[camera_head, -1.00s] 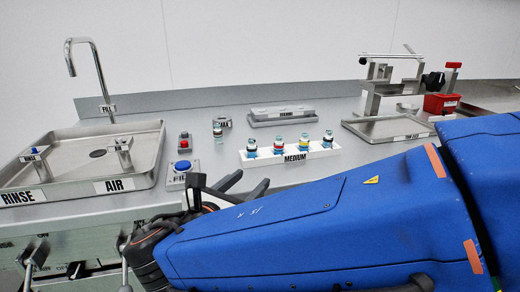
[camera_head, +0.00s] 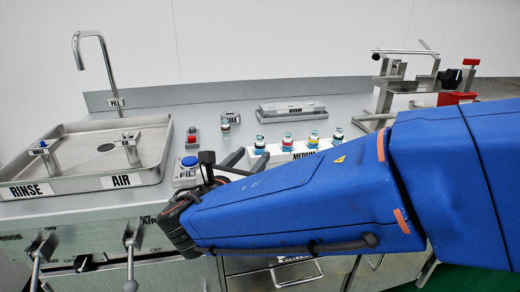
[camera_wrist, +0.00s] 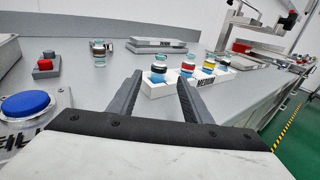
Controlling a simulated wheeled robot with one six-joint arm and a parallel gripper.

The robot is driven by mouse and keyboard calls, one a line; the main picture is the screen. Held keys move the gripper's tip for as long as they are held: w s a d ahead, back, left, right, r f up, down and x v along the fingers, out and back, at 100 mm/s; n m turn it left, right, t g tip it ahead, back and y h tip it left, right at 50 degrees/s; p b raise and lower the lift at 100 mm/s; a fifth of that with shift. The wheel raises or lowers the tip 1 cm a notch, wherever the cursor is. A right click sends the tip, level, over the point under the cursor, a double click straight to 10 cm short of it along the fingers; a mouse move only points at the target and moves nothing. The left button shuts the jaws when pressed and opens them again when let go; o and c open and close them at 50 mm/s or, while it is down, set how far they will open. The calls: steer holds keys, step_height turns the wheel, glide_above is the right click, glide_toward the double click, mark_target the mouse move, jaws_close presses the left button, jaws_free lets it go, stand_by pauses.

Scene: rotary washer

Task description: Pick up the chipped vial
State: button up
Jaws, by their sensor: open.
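Several small vials with coloured bands stand upright in a white rack labelled MEDIUM (camera_head: 298,153), among them a blue-banded vial (camera_head: 259,144) at its left end. A lone vial (camera_head: 226,126) stands on the counter behind and left of the rack. It also shows in the wrist view (camera_wrist: 98,54). I cannot tell which vial is chipped. My gripper (camera_head: 233,164) is open and empty, low in front of the rack's left end. In the wrist view the rack's left-end vial (camera_wrist: 158,72) appears between the fingertips, beyond them. My arm hides part of the rack.
A metal sink tray (camera_head: 75,183) with RINSE and AIR labels and a tall tap fills the left. A blue button (camera_head: 188,164) and a red button (camera_head: 192,136) stand left of the rack. A grey lidded block (camera_head: 291,112) lies behind. Metal apparatus and a red box stand right.

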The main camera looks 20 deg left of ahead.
mark_target(258, 147)
steer(key=shift+w, duration=3.6)
steer(key=c, duration=1.1)
